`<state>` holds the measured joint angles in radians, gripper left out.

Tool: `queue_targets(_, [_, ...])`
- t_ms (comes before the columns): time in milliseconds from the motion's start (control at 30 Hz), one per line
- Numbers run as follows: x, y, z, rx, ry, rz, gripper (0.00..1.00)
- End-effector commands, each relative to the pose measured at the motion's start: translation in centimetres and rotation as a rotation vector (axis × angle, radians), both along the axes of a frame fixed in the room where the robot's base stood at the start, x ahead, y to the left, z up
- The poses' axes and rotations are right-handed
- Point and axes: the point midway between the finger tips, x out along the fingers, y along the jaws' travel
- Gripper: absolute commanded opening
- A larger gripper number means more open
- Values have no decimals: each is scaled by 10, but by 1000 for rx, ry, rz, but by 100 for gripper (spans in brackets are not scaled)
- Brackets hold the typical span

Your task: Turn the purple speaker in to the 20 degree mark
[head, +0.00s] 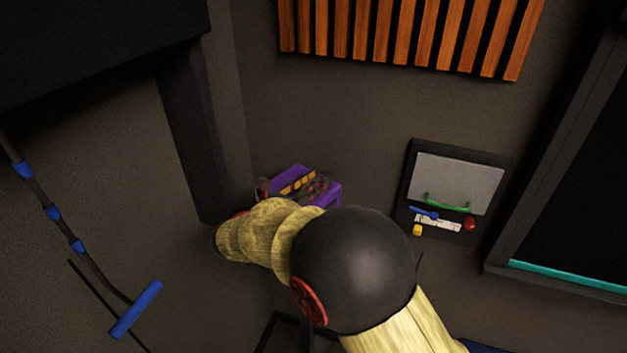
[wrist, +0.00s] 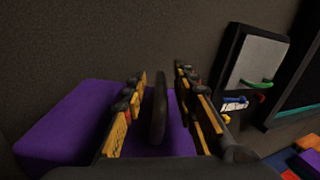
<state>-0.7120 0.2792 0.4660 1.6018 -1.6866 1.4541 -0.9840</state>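The purple speaker (head: 288,172) is by the wall, left of centre in the head view, partly hidden behind my arm and gripper. In the wrist view the purple speaker (wrist: 66,128) fills the lower left, and more purple shows between my fingers. My gripper (wrist: 160,76) has its two fingers apart, over the speaker. A dark, thin upright piece (wrist: 158,108) stands between the fingers, with a gap on both sides. I cannot tell whether it belongs to the speaker. My gripper also shows in the head view (head: 305,186), small against the speaker. I see no degree marks in either view.
A dark wall panel (head: 410,180) with a grey plate, a green handle and small coloured controls is to the right. Orange wooden slats (head: 400,35) hang above. A dark post (head: 195,145) stands left of the speaker. A blue-handled rod (head: 135,310) is at lower left.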

Motion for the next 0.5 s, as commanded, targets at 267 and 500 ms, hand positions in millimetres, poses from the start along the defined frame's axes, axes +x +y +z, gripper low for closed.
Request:
queue_targets(267, [-22, 20, 0, 0, 0, 3, 29])
queue_targets(500, [-49, 42, -1, 0, 0, 3, 29])
